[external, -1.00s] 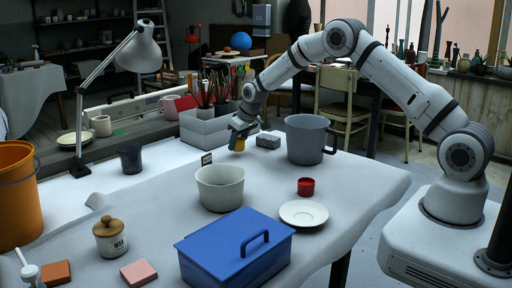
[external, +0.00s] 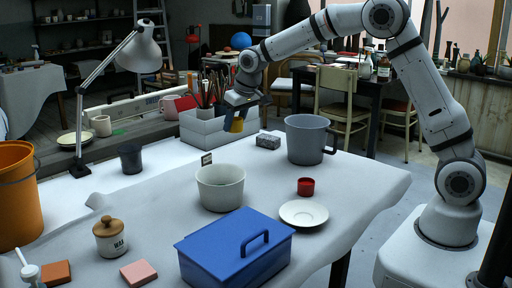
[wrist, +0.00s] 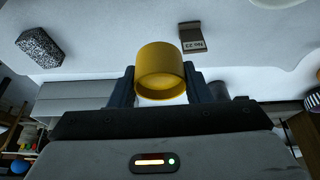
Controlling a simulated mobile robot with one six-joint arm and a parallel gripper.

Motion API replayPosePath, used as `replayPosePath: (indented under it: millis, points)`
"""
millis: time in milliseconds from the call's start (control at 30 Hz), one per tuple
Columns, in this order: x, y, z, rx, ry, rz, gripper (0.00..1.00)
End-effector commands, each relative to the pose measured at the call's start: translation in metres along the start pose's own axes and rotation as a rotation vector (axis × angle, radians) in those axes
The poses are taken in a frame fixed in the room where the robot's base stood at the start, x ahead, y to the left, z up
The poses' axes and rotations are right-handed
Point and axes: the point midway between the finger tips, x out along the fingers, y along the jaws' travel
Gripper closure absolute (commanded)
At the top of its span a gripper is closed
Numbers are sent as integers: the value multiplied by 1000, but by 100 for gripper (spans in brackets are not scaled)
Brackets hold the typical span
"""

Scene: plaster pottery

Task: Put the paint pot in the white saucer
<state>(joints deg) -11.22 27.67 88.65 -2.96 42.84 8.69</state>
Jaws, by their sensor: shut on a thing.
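A small yellow paint pot (external: 237,125) is held in my gripper (external: 240,112), above the back of the table by the grey box of brushes. In the wrist view the yellow pot (wrist: 161,68) sits between the two dark fingers of my gripper (wrist: 160,90), which are shut on its sides. Its open mouth faces the camera. The white saucer (external: 304,213) lies empty on the right front of the table, well away from my gripper. A small red pot (external: 305,187) stands just behind the saucer.
A pale bowl (external: 220,188), a large grey mug (external: 306,140), a speckled block (external: 268,141) and a small sign (external: 206,159) stand between my gripper and the saucer's area. A blue toolbox (external: 236,250) is in front. The cloth between bowl and mug is clear.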

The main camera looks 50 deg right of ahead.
Motion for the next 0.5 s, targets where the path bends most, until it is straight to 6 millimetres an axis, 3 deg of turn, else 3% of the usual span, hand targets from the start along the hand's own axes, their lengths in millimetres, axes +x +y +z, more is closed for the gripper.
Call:
replayPosePath:
  millis: [33,200,500]
  points:
    - [-5,-15,17,-4,3,0,80]
    - [-35,-52,72,9,-1,6,79]
    - [-72,-87,180,37,9,22,79]
